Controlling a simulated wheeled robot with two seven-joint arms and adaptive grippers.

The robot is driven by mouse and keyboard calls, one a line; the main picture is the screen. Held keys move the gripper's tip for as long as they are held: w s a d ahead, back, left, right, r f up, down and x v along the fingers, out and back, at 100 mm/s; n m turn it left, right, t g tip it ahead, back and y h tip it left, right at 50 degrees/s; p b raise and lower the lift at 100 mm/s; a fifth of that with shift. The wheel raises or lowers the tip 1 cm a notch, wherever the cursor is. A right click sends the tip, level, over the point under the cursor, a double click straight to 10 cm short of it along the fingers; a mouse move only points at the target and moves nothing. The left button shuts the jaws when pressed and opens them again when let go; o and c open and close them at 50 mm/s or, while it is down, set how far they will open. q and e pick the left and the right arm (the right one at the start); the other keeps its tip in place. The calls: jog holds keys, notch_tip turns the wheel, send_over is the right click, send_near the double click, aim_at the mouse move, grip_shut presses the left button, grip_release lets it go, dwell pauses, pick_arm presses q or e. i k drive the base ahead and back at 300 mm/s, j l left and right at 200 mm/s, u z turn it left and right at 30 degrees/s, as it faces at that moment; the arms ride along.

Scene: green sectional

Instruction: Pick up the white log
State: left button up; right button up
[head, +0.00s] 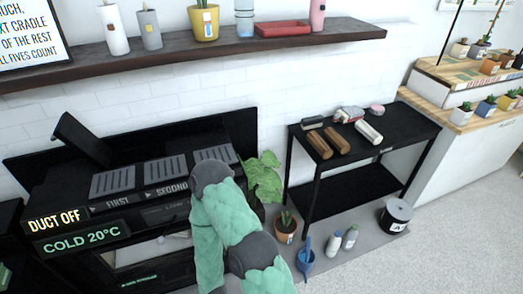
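The white log (369,131) lies on the black side table (410,125) at the right, near its front edge. Two brown logs (320,144) (335,139) lie beside it to the left. No gripper shows in the head view. A green-sleeved arm of mine with grey joints rises at the bottom middle, in front of the stove, and I cannot tell which arm it is.
A black stove (120,190) with a sign reading "COLD 20°C" stands at the left. A leafy plant (264,178), a small pot (286,226), a blue vessel (305,258), bottles (333,244) and a black tub (395,216) stand near the table. A wall shelf (190,55) runs above.

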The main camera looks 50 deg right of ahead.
aim_at(369, 133)
jog(key=z, duration=2.7)
